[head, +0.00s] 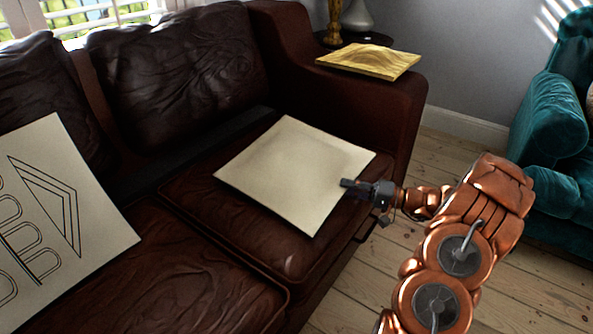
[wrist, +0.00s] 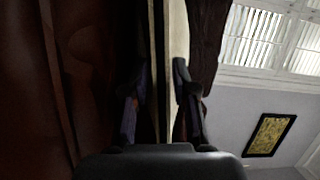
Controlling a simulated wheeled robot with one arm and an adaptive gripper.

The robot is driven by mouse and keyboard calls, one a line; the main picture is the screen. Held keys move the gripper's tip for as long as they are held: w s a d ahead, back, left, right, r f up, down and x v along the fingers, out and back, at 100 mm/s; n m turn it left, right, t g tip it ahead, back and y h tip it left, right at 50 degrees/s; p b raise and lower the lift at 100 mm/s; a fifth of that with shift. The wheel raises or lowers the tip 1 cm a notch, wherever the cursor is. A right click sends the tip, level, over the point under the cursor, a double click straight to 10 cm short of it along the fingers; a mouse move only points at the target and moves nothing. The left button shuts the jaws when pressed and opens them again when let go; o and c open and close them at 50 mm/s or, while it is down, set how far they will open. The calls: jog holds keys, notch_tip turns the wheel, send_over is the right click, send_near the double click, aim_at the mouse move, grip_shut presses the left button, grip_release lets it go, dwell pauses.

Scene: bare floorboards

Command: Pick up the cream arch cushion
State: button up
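A plain cream square cushion (head: 290,170) lies flat on the right seat of the brown leather sofa. No arch pattern shows on its upper face. My gripper (head: 350,186) is at its right corner. In the wrist view, my gripper (wrist: 160,95) has a finger on each side of the cushion's pale edge (wrist: 160,40). The fingers are apart, with a dark gap showing beside the left finger, so it looks open around the edge. Another cream cushion (head: 95,215), with black line-drawn arches, leans at the far left of the sofa.
A teal armchair (head: 555,135) is at the right. Bare floorboards (head: 450,150) lie between.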

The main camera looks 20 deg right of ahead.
jog(key=shift+x, duration=0.9)
jog(key=shift+r, duration=0.1)
grip_shut()
